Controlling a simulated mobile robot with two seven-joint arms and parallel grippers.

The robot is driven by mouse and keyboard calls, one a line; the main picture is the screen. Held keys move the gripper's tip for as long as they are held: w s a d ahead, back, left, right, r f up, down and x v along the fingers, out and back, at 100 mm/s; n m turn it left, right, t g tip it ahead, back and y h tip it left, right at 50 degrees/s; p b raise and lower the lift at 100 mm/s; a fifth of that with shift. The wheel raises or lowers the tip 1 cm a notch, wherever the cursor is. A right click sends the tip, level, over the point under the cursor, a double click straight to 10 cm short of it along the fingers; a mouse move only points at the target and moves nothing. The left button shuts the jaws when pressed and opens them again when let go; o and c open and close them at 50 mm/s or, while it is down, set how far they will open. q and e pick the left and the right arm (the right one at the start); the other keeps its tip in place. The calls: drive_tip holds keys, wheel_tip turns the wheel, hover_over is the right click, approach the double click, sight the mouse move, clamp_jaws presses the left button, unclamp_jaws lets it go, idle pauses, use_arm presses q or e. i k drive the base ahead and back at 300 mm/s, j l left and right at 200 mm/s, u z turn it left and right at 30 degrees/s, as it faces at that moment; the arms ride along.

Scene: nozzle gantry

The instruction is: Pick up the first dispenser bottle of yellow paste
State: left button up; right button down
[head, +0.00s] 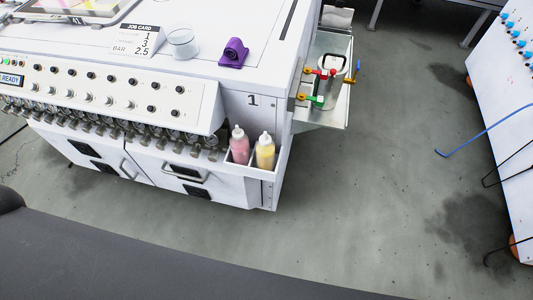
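A dispenser bottle of yellow paste (265,152) with a whitish nozzle cap stands upright in a small white side rack (266,172) on the machine's front corner. A bottle of pink paste (239,147) stands close to its left in the same rack. The rack's front wall hides the lower parts of both bottles. Neither of my grippers is in view.
A white machine (120,85) with knobs and a row of nozzles fills the left. On top are a job card (138,40), a clear cup (182,44) and a purple object (233,52). A side shelf with coloured valves (325,85) juts right. The grey floor (370,190) is open.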

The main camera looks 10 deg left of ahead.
sight(265, 148)
drive_tip(key=i+l, duration=0.1)
drive_tip(key=l, duration=0.25)
drive_tip(key=i+l, duration=0.15)
drive_tip(key=l, duration=0.25)
drive_tip(key=i+l, duration=0.1)
drive_tip(key=l, duration=0.25)
drive_tip(key=i+l, duration=0.15)
drive_tip(key=l, duration=0.2)
drive_tip(key=i+l, duration=0.1)
drive_tip(key=l, duration=0.25)
drive_tip(key=u, duration=1.2)
